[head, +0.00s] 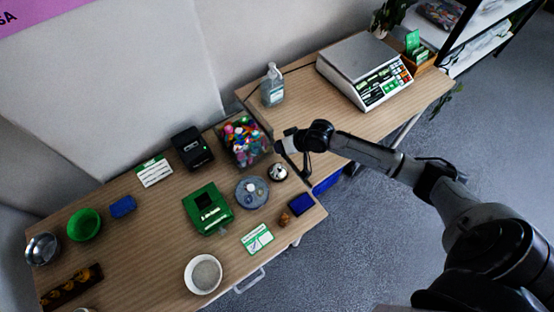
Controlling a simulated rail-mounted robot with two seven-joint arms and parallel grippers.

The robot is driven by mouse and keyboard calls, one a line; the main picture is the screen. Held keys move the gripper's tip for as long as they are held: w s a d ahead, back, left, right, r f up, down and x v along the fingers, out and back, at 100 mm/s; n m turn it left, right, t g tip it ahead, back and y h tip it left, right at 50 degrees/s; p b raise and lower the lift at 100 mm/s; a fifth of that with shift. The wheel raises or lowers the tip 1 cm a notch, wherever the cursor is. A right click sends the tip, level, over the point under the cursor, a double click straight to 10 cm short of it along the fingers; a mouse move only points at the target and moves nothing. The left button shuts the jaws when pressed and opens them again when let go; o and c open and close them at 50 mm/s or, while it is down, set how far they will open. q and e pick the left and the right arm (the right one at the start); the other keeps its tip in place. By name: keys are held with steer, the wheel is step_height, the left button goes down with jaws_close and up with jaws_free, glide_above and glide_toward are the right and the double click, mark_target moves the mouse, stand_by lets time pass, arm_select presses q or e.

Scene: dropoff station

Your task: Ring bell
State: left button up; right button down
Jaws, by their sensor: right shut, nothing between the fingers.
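A small silver bell (278,172) stands near the right edge of the left wooden table, next to a grey round dish. My right arm reaches in from the right, and its gripper (306,172) points down just to the right of the bell. The right gripper is shut and empty. In the picture it appears apart from the bell, with a small gap between them; its exact height above the table is hard to tell. My left gripper is not in view.
A clear bin of colourful items (242,142) stands behind the bell. The grey dish (251,192), green box (208,209) and blue pad (302,204) are close by. A scale (365,70) and bottle (272,86) stand on the other table.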

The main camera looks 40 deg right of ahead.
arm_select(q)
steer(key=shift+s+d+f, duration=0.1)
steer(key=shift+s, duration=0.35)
arm_select(e)
steer(key=shift+a+r+m+t, duration=0.15)
steer(key=shift+r+m+t, duration=0.15)
steer(key=shift+m, duration=0.4)
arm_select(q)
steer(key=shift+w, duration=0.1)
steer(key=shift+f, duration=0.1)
arm_select(e)
steer(key=shift+f, duration=0.2)
steer(key=b, duration=0.8)
glide_above(278, 166)
steer(key=f, duration=0.6)
steer(key=shift+d+f, duration=0.1)
steer(key=shift+d, duration=0.3)
steer(key=shift+f+b, duration=0.45)
steer(key=shift+f, duration=0.65)
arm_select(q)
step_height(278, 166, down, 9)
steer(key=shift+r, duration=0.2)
arm_select(e)
steer(key=shift+f, duration=0.1)
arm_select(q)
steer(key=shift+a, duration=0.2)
